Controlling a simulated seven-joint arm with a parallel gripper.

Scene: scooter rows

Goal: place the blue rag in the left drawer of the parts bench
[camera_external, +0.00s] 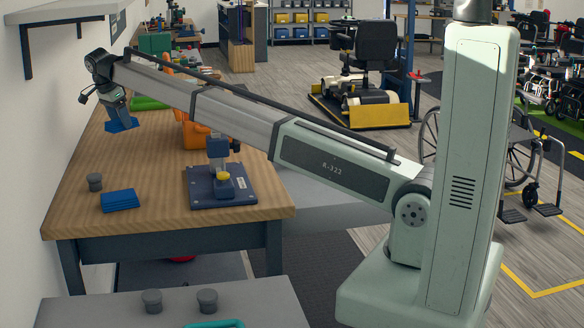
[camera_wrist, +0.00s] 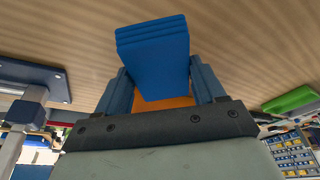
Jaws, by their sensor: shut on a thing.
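My gripper (camera_external: 116,112) is at the far left of the wooden bench top (camera_external: 150,165), shut on a blue rag (camera_external: 121,125). The folded rag also shows in the wrist view (camera_wrist: 153,45), between the two blue-grey fingers, with the bench top beyond it. I cannot tell whether it touches the bench. A second folded blue cloth (camera_external: 120,199) lies near the bench's front left. No drawer is clearly recognisable. A grey flat surface (camera_external: 325,210) juts out at the bench's right, partly behind my arm; I cannot tell what it is.
A dark blue plate with an upright fixture (camera_external: 220,185) stands at the bench's front right. An orange bin (camera_external: 192,132) is behind it, and a green item (camera_external: 148,103) lies farther back. A wall shelf (camera_external: 60,12) overhangs the back left.

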